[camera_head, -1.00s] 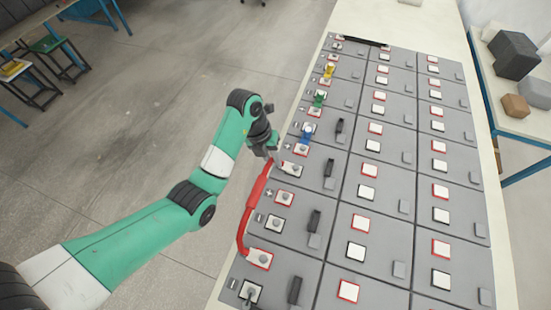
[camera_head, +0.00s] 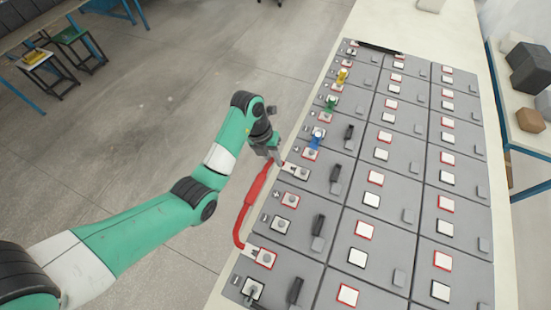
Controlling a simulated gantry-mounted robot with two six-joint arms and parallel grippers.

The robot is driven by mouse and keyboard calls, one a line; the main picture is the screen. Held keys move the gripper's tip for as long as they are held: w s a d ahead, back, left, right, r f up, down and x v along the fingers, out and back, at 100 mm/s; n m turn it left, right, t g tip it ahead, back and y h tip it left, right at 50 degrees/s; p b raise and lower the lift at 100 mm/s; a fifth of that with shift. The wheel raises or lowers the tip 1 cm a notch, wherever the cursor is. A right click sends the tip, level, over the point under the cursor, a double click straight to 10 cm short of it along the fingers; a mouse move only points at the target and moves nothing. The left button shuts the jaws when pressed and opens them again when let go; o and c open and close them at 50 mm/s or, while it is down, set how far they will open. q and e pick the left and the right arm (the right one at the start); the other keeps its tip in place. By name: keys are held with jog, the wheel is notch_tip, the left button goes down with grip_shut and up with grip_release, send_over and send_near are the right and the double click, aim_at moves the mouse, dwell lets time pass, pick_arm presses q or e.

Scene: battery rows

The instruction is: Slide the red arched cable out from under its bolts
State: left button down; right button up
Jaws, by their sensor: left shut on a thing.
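The red arched cable (camera_head: 253,197) bows out past the left edge of the battery rows. My left gripper (camera_head: 273,157) is shut on its upper end. A short metal lug leads from that end toward the upper bolt (camera_head: 303,173). At the lower end, a pale lug (camera_head: 250,251) shows between the red sleeve and the lower bolt (camera_head: 266,258) on its red-edged terminal. I cannot tell whether the lug tips are still under the bolts. My right gripper is not in view.
Grey battery blocks (camera_head: 345,225) with red- and black-edged terminals fill the white table (camera_head: 507,240). Yellow (camera_head: 342,76), green (camera_head: 331,103) and blue (camera_head: 317,138) connectors sit farther up the left column. Open floor lies left of the table.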

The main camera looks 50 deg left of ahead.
pick_arm(q)
jog(key=shift+f+b, duration=0.3)
jog(key=shift+f, duration=0.1)
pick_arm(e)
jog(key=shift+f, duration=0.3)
pick_arm(q)
jog(key=c, duration=0.7)
grip_release()
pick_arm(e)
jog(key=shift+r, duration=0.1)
